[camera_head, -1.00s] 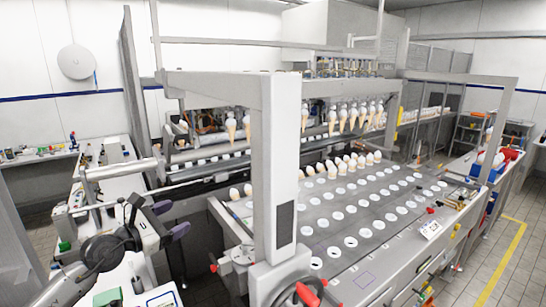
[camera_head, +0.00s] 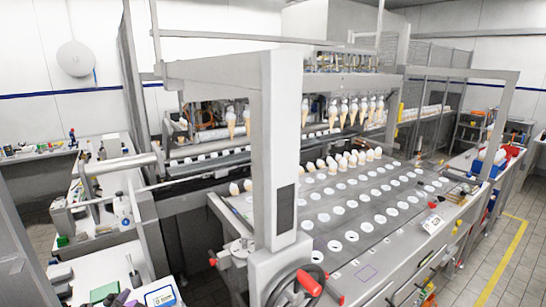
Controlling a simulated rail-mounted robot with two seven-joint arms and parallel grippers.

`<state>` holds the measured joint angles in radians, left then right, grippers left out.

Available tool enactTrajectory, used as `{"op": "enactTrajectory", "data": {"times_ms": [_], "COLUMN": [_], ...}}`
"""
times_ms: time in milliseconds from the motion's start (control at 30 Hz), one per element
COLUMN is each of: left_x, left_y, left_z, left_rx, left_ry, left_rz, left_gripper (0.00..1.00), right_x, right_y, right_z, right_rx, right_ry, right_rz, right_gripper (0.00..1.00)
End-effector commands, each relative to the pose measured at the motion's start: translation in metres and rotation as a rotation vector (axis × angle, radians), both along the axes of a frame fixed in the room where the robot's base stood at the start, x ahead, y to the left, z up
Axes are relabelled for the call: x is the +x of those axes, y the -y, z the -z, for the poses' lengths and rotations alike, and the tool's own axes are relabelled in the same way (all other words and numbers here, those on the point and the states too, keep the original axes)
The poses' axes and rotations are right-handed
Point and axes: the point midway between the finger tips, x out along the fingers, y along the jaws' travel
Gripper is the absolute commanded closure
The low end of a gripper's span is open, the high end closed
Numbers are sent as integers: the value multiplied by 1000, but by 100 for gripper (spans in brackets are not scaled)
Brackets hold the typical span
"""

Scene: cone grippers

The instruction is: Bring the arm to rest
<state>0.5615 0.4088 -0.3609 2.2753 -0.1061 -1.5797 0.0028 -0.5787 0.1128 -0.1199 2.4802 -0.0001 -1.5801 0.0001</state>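Small purple and dark tips of my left gripper (camera_head: 121,298) show at the bottom edge of the head view, at the lower left, over the white side table (camera_head: 85,268). The rest of that gripper and its arm are below the picture. Too little shows to tell whether it is open or shut. No held thing can be seen. My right gripper is not in view.
Bottles and a green box (camera_head: 104,291) are on the side table. Floor is clear at right.

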Motion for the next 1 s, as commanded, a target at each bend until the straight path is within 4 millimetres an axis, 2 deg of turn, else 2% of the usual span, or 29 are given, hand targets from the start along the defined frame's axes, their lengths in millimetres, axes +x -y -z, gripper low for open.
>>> {"op": "enactTrajectory", "data": {"times_ms": [33,100,267,500,600,700,900,967,1000], "left_x": [-17,-39,-89,-174,-209,-241,-300,-317,-323], "left_y": [8,16,20,16,17,21,25,25,25], "left_z": [36,71,149,273,313,343,386,397,392], "left_rx": [-58,-127,-249,-365,-392,-409,-421,-419,-419], "left_ry": [-56,-115,-250,-517,-623,-712,-863,-905,-917], "left_rz": [37,73,73,-22,-55,-75,-108,-117,-119], "left_gripper": [28,28,28,28,28,28,28,28,28], "right_x": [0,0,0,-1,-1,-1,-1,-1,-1], "right_y": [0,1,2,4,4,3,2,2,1], "right_z": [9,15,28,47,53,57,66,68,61], "right_rx": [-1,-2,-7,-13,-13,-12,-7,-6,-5], "right_ry": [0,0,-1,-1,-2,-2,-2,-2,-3], "right_rz": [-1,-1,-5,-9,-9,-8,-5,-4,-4], "right_gripper": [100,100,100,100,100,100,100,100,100]}}
